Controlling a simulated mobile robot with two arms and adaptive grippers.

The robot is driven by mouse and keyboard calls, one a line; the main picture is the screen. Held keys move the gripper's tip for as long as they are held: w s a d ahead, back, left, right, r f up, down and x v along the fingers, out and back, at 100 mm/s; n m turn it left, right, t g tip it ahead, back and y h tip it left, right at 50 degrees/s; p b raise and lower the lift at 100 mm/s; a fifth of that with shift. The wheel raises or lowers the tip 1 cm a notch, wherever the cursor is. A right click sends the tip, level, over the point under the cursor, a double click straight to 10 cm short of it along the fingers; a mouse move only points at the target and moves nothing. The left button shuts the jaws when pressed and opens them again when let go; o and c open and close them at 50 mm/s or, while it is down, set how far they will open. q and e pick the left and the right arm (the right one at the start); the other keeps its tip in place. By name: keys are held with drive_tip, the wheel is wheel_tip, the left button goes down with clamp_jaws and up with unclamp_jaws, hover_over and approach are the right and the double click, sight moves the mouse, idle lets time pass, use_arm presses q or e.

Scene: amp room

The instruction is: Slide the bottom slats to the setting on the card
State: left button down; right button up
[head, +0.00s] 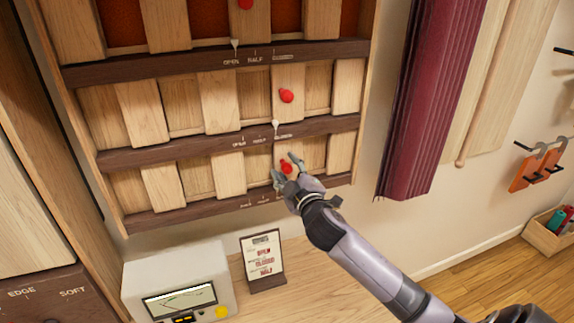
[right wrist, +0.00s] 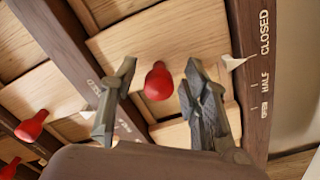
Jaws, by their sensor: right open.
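A wooden panel holds rows of slats with dark rails. The bottom slats (head: 230,174) have a red knob (head: 286,168), which also shows in the right wrist view (right wrist: 158,82). My right gripper (head: 288,172) is open at this knob; in the right wrist view its fingers (right wrist: 158,100) stand on either side of it with gaps. A white pointer (right wrist: 232,62) there sits nearest the CLOSED end of the rail scale, above HALF. The card (head: 263,258) stands on the ledge below; its red words seem to read OPEN, CLOSED, HALF from top to bottom. My left gripper is out of view.
The middle slats' knob (head: 286,96) is just above my gripper, with its pointer (head: 275,124) near CLOSED. The top pointer (head: 235,44) is at OPEN. A white meter box (head: 180,280) stands left of the card. A maroon curtain (head: 428,100) hangs to the right.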

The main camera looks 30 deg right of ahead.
drive_tip(key=shift+w, duration=0.1)
clamp_jaws()
idle(0.6)
idle(0.3)
